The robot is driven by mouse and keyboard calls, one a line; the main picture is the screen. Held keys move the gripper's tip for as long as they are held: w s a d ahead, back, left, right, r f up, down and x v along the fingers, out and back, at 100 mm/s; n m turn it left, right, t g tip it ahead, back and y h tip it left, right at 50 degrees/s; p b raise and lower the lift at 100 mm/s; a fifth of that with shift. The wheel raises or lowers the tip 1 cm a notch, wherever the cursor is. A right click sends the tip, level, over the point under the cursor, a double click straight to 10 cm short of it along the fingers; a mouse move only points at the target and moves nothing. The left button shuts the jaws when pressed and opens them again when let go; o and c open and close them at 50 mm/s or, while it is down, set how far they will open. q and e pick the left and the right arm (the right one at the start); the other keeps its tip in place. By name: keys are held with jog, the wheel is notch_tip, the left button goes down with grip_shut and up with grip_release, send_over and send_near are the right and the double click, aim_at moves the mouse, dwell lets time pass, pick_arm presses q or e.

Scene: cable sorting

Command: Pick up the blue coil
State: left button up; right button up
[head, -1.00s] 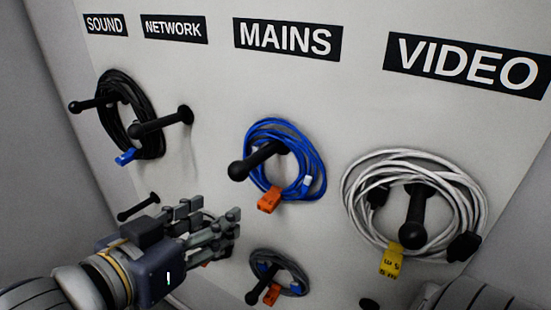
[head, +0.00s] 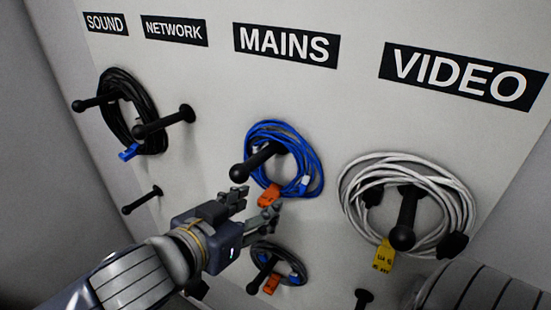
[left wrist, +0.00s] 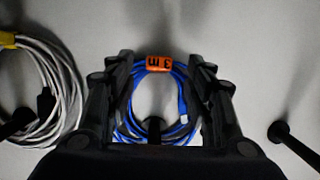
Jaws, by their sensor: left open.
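The blue coil (head: 318,172) hangs on a black peg (head: 252,163) under the MAINS label, with an orange tag (head: 269,195) at its lower left. My left gripper (head: 262,200) is open just below the coil, its fingers pointing toward the orange tag. In the left wrist view the blue coil (left wrist: 186,128) and its orange tag (left wrist: 159,64) show between the two open fingers (left wrist: 160,95). No hold on the coil is visible. The coil's lower part is hidden by my gripper in the left wrist view. My right gripper is not in view.
A black coil (head: 113,120) with a blue tag hangs at the left. A white coil (head: 352,205) with a yellow tag hangs at the right. A smaller dark coil (head: 297,268) with an orange tag hangs just below my left gripper. Bare pegs (head: 142,201) also stick out.

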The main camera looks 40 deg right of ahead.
pick_arm(q)
jog(key=shift+x, duration=0.95)
jog(key=shift+s, duration=0.1)
jog(key=shift+c, duration=0.3)
grip_shut()
